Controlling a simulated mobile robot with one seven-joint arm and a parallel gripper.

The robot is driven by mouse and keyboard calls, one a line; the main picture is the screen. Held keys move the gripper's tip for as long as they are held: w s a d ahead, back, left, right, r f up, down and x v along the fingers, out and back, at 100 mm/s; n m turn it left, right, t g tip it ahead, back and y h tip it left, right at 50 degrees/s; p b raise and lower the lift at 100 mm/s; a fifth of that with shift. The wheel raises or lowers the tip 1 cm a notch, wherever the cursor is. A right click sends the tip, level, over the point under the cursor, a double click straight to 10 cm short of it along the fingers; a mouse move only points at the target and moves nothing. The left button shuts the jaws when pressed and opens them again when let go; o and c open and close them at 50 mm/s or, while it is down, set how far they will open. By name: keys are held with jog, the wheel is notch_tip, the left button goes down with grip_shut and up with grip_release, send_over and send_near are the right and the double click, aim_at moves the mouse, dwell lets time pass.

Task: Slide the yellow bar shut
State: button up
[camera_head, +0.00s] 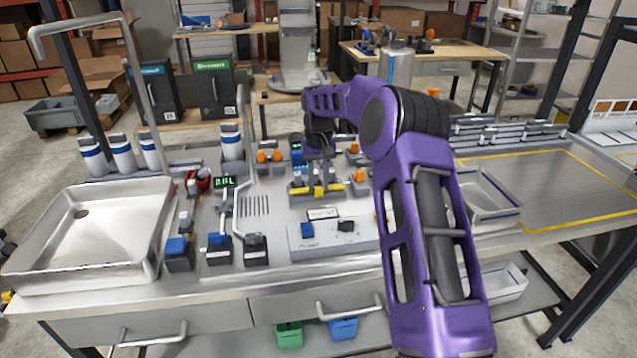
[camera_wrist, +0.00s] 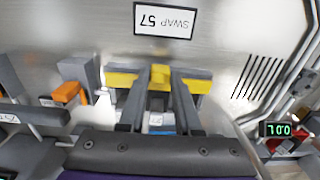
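The yellow bar (camera_head: 319,190) lies in a grey holder in the middle of the bench, behind a small label plate. In the wrist view the yellow bar (camera_wrist: 122,80) shows as separate yellow parts: a left part, a right part and a raised middle tab (camera_wrist: 160,75). My gripper (camera_wrist: 160,82) points at it, its two dark grey fingers apart, one on each side of the middle tab. I cannot tell whether either finger touches the tab. In the head view my gripper is small and partly hidden among the fittings behind the bar.
A label reading SWAP 57 (camera_wrist: 165,20) lies in front of the bar. An orange-tipped grey fitting (camera_wrist: 68,92) stands beside it.

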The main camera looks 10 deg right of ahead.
grip_shut()
dwell(1.0)
